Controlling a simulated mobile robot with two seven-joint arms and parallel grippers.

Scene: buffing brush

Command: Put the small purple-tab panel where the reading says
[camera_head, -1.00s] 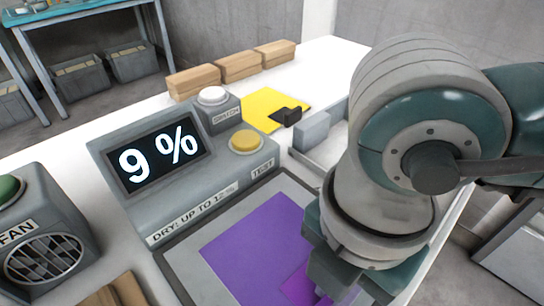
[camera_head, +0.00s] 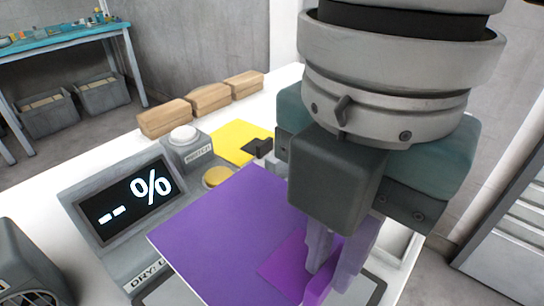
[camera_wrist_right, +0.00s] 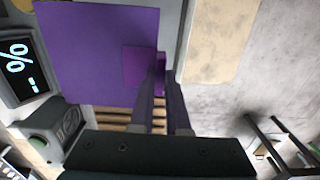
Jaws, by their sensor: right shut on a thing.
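The purple panel (camera_head: 215,225) is a flat square with a brighter purple patch and tab at its near right edge. My right gripper (camera_head: 335,268) is shut on that tab and holds the panel up over the meter's tray. In the right wrist view the panel (camera_wrist_right: 90,55) extends up and left from the fingers (camera_wrist_right: 166,80). The meter's display (camera_head: 128,202) reads "-- %". The "DRY" label (camera_head: 150,275) below it is partly hidden by the panel. A yellow test button (camera_head: 217,176) shows just beyond the panel. My left gripper is not in view.
A grey box with a white button (camera_head: 184,140) stands behind the meter. A yellow panel (camera_head: 236,138) with a black tab and several wooden blocks (camera_head: 210,98) lie farther back. The fan box (camera_head: 28,265) is at the near left. Wooden slats (camera_wrist_right: 115,118) show in the wrist view.

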